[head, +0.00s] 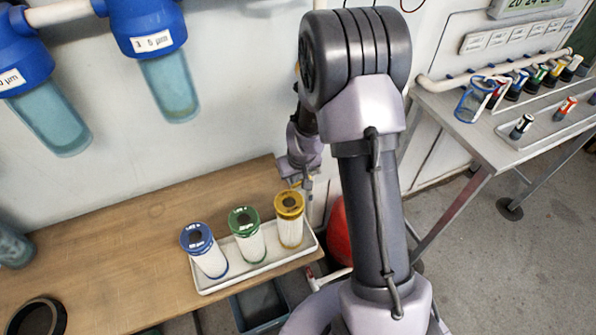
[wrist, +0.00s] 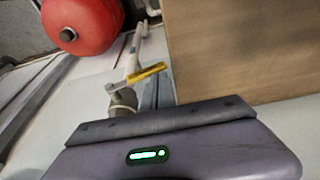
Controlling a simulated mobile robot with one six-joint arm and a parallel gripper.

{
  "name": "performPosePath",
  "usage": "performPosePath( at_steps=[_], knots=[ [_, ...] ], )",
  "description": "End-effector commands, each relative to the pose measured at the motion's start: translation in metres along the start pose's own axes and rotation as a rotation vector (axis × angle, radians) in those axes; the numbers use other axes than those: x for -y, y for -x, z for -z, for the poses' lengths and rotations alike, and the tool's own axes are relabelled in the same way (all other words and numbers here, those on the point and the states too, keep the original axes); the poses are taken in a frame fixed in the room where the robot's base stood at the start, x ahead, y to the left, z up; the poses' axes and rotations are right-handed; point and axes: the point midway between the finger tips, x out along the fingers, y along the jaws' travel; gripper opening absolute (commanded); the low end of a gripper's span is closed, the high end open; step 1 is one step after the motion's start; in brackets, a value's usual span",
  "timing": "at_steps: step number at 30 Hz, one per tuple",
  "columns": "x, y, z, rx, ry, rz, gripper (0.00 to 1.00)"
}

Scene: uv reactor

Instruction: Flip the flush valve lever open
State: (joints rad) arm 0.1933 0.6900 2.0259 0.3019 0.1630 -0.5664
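In the wrist view, a yellow lever (wrist: 148,74) sits on a pale pipe fitting (wrist: 131,62), close beside the wooden bench edge. The lever points to the right, tilted slightly up in the picture. A grey rounded piece (wrist: 122,103) shows below it; I cannot tell whether it belongs to the valve. In the head view, my gripper (head: 304,182) hangs small by the bench's right end, behind the yellow-capped filter, partly hidden by my arm. Whether it touches the lever cannot be told.
A wooden bench (head: 110,265) carries a white tray (head: 262,268) with blue-, green- and yellow-capped filters. A red tank (wrist: 85,22) stands beyond the valve. Blue filter housings (head: 148,30) hang on the wall. A metal table (head: 455,120) with vials stands at right.

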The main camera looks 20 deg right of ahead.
Motion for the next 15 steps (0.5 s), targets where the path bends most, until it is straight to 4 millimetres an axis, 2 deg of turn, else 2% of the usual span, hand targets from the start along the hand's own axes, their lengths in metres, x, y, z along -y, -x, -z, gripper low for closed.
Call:
performPosePath(
  at_steps=[1,5,9,15],
  knots=[
    [0.003,0.016,0.007,0.003,0.005,-0.007,0.00],
    [0.004,0.017,0.005,0.004,0.020,-0.065,0.00],
    [0.000,0.001,-0.007,0.010,0.033,-0.117,0.00],
    [0.000,-0.019,-0.013,0.010,0.036,-0.122,0.00]
  ],
)
